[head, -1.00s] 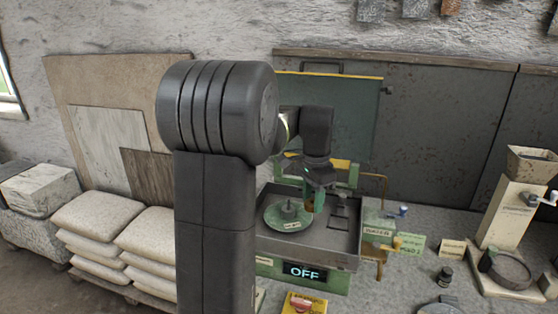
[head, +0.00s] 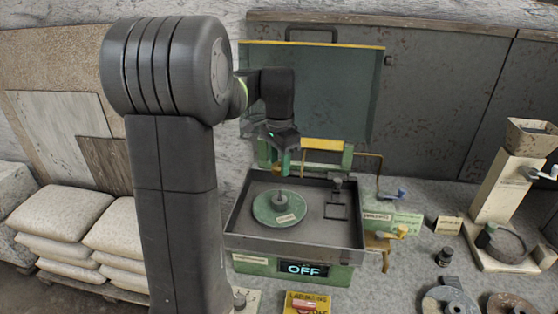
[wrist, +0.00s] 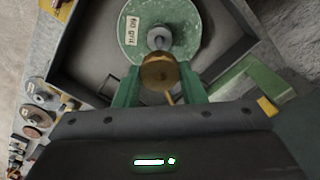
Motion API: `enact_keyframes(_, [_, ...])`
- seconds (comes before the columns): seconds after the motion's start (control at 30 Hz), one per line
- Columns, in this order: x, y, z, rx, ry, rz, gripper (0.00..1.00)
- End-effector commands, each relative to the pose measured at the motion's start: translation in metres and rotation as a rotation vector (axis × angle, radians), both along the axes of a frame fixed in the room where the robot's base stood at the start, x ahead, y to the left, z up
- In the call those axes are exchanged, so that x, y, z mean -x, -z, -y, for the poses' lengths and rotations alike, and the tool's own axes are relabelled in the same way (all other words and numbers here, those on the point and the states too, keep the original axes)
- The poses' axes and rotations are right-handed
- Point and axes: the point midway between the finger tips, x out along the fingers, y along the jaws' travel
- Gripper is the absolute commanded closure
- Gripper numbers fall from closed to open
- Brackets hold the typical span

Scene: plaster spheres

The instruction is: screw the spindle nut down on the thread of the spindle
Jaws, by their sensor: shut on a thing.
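The green disc (head: 264,211) with a pale label lies in the grey basin of the machine. The spindle (head: 279,197) stands upright from its middle; both also show in the wrist view, the disc (wrist: 185,48) and the spindle (wrist: 160,40). My gripper (wrist: 160,82) is shut on the brass spindle nut (wrist: 157,70), held between its green fingers. In the head view my gripper (head: 284,170) points down above the spindle. The nut appears apart from the spindle and above it, slightly to the near side in the wrist view. The thread is too small to make out.
The basin wall (head: 295,245) surrounds the disc. The raised cover (head: 320,90) stands behind. The display (head: 306,268) reads OFF. A grinder-like stand (head: 500,190) stands farther right.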

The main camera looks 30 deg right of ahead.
Motion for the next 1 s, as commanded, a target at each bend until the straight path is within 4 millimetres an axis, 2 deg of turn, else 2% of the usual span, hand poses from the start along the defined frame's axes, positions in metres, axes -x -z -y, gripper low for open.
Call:
enact_keyframes(0.07, [0.0, 0.0, 0.0, 0.0, 0.0, 0.0, 0.91])
enact_keyframes(0.6, [0.0, 0.045, 0.0, 0.0, 0.0, 0.0, 0.91])
enact_keyframes(1.0, [0.0, 0.048, 0.0, 0.0, 0.0, 0.0, 0.91])
